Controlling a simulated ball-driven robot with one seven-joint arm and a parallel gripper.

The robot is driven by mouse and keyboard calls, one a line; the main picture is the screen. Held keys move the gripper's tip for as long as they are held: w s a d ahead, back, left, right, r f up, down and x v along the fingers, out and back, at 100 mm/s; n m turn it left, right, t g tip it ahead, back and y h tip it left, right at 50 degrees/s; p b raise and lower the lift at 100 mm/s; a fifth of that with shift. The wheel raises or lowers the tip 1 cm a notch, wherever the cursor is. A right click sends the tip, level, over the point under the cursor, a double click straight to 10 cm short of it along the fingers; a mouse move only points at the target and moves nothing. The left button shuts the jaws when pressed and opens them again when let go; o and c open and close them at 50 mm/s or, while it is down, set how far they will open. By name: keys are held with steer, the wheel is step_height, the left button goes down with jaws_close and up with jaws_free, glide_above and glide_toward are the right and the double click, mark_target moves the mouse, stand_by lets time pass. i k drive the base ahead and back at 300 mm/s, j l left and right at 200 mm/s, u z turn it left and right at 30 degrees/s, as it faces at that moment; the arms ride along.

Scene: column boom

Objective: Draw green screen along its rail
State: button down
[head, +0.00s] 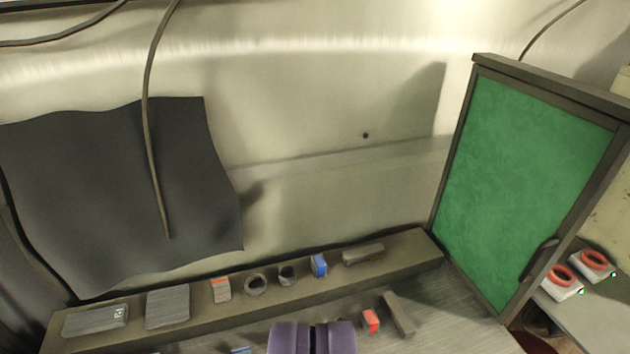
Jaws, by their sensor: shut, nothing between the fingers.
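The green screen (522,175) stands upright at the right of the head view, a green panel in a dark frame. A dark handle (541,258) sits on its lower right side. The rail it runs along cannot be made out clearly. My gripper (312,338) shows at the bottom centre as two purple fingers, shut and empty. It is apart from the screen, to its lower left.
A ledge (415,250) along the wall bears small blocks, rings and a blue item (318,265). A red-ended block (370,320) and a grey bar (398,313) lie before it. White boxes with red rings (563,281) stand right of the screen. A dark cloth (110,190) hangs left.

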mark_target(526, 163)
steer(key=i+l+u, duration=0.1)
steer(key=l, duration=0.35)
steer(key=i+l+u, duration=0.1)
steer(key=l, duration=0.4)
steer(key=i+l+u, duration=0.15)
steer(key=l, duration=0.35)
